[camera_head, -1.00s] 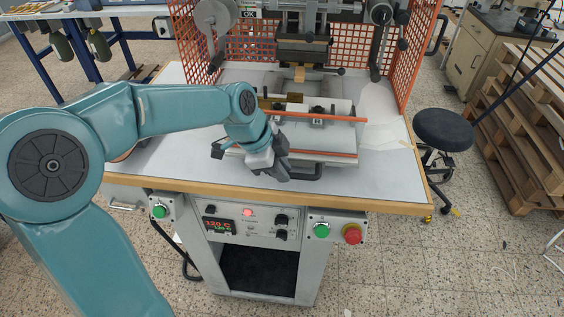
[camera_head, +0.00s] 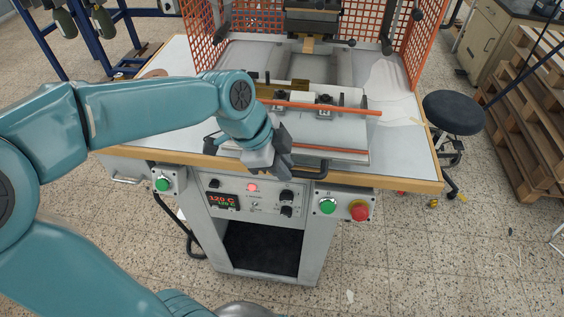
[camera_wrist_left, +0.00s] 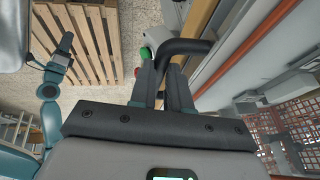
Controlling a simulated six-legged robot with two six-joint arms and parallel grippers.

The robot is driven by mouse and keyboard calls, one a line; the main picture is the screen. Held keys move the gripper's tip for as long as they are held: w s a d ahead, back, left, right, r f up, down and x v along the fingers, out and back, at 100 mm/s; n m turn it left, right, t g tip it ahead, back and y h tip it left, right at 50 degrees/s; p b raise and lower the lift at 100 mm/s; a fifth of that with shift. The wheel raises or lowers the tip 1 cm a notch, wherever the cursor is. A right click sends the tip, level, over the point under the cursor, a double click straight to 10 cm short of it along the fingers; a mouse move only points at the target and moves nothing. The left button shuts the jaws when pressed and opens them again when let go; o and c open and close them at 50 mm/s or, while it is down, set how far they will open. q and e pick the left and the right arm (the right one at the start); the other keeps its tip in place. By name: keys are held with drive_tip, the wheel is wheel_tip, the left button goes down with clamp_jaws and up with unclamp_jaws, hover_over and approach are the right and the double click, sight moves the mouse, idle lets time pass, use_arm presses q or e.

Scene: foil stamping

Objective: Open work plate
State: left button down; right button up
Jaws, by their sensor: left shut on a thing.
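The work plate (camera_head: 340,134) is a pale slab on the press table, with an orange bar and black clamps on top. Its black front handle (camera_head: 312,174) reaches the table's front edge. My left gripper (camera_head: 280,168) is at the left part of this handle. In the left wrist view, the gripper's two fingers (camera_wrist_left: 163,75) are shut on the black handle (camera_wrist_left: 186,46). The handle's left end is hidden by the gripper in the head view. My right gripper (camera_wrist_left: 66,42) shows small at the left of the wrist view; its jaws are unclear.
The press head (camera_head: 312,22) stands behind the plate between orange mesh guards (camera_head: 400,50). Below the table edge are a green button (camera_head: 328,205) and a red button (camera_head: 360,210). A black stool (camera_head: 454,113) and wooden pallets (camera_head: 525,125) stand at the right.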

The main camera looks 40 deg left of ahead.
use_arm(q)
drive_tip(key=c, duration=1.2)
unclamp_jaws()
drive_tip(key=shift+r, duration=0.2)
drive_tip(key=shift+o, duration=0.5)
drive_tip(key=shift+d, duration=0.2)
drive_tip(key=shift+a, duration=0.1)
drive_tip(key=shift+a+r, duration=0.15)
drive_tip(key=shift+r, duration=0.1)
drive_tip(key=v, duration=1.5)
drive_tip(key=shift+s+r+p, duration=0.25)
drive_tip(key=shift+r+p, duration=0.05)
